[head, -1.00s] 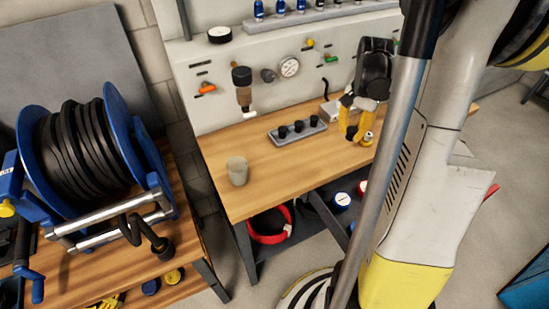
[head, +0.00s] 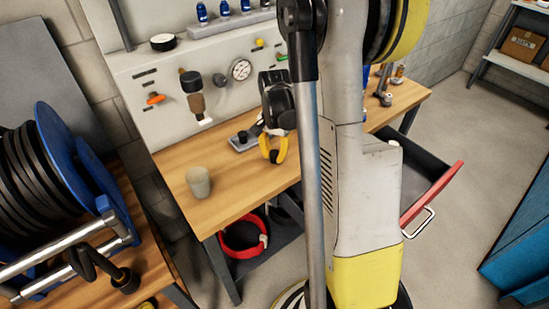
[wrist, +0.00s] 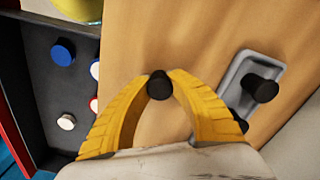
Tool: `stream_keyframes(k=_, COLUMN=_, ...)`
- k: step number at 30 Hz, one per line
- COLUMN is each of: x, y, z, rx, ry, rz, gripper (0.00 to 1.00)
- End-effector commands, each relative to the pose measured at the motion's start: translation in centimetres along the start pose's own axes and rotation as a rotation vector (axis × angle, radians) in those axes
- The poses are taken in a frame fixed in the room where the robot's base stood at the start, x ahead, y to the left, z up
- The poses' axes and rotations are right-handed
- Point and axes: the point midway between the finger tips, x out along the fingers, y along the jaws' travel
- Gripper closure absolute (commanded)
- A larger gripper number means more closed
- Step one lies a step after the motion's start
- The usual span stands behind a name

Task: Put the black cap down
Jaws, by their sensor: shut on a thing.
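My gripper (wrist: 160,82) has curved yellow fingers and is shut on a small round black cap (wrist: 159,87) between its tips. The cap is over bare wooden benchtop; I cannot tell whether it touches the wood. In the head view my gripper (head: 274,155) is above the bench, just right of a small grey tray (head: 236,146), and the held cap cannot be made out there. In the wrist view the tray (wrist: 245,65) is to the right of the fingers. One black cap (wrist: 264,89) stands in it, and another dark cap (wrist: 238,121) is partly hidden by the right finger.
A beige cup (head: 198,182) stands at the bench's left front. A panel with a gauge (head: 240,69) and valves rises behind. An open drawer (head: 428,180) with a red front juts out at right; the wrist view shows blue and white lids inside. Bare wood lies between cup and tray.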

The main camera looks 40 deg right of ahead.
Motion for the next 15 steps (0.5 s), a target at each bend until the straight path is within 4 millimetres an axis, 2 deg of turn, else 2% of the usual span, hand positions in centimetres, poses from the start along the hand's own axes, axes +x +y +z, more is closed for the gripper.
stream_keyframes(k=9, x=0.32, y=0.02, z=0.0, rx=0.0, ry=0.0, rz=0.0, gripper=1.0)
stream_keyframes(k=10, x=0.26, y=0.02, z=0.0, rx=0.0, ry=0.0, rz=0.0, gripper=0.74)
stream_keyframes(k=11, x=0.21, y=0.02, z=0.0, rx=0.0, ry=0.0, rz=0.0, gripper=0.65)
stream_keyframes(k=12, x=0.19, y=0.02, z=0.0, rx=0.0, ry=0.0, rz=0.0, gripper=0.58)
stream_keyframes(k=15, x=0.17, y=0.02, z=0.0, rx=0.0, ry=0.0, rz=0.0, gripper=0.58)
